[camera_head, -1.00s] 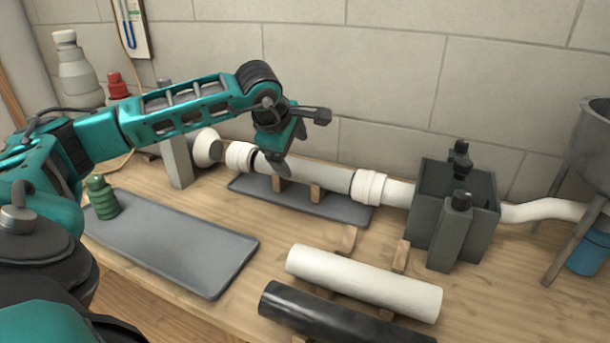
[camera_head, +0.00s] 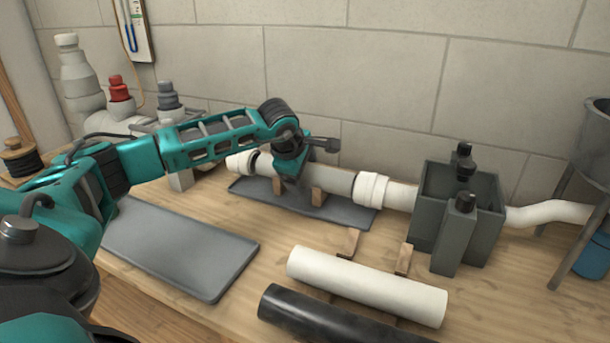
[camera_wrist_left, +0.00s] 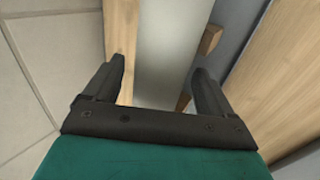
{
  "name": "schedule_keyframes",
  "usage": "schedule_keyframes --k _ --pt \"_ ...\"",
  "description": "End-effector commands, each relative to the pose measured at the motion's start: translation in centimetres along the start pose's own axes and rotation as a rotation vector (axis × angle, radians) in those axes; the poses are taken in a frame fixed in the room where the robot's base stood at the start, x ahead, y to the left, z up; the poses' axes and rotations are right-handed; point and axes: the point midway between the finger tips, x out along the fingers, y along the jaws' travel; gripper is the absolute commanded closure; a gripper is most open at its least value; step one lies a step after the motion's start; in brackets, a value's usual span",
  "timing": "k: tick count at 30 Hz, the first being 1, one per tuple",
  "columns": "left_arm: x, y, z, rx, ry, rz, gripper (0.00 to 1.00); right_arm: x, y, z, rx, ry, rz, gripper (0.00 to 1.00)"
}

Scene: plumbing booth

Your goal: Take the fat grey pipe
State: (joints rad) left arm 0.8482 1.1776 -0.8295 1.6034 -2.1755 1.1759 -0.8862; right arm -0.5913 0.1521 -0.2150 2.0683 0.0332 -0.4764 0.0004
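The fat grey pipe (camera_head: 335,180) lies on small wooden supports above a dark tray (camera_head: 345,212), in line with white pipe fittings at both ends. In the left wrist view the pipe (camera_wrist_left: 165,40) runs up between my two fingers. My left gripper (camera_head: 293,182) is at the left part of the pipe in the head view. In the wrist view the left gripper (camera_wrist_left: 160,66) is open, one finger on each side of the pipe, with visible gaps. The arm and gripper hide part of the pipe. My right gripper is not in view.
A white pipe (camera_head: 365,286) and a black pipe (camera_head: 330,318) lie in front on wooden blocks. A grey box (camera_head: 460,205) stands at the right end of the line. A grey tray (camera_head: 185,248) at the left is empty. A tiled wall is close behind.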

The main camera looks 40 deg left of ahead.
Motion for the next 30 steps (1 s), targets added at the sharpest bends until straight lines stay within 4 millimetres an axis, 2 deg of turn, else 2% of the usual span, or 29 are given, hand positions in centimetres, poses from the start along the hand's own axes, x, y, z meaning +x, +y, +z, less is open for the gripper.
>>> schedule_keyframes --k 2,18,30 --pt "-0.03 0.01 -0.01 0.0 0.0 0.0 0.23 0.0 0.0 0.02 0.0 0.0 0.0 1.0" --pt "-0.04 -0.01 -0.02 -0.001 0.0 0.0 0.75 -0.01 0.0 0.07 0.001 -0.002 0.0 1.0" --pt "-0.73 0.53 -0.02 -0.002 0.0 0.004 0.77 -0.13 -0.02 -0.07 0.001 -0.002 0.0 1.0"
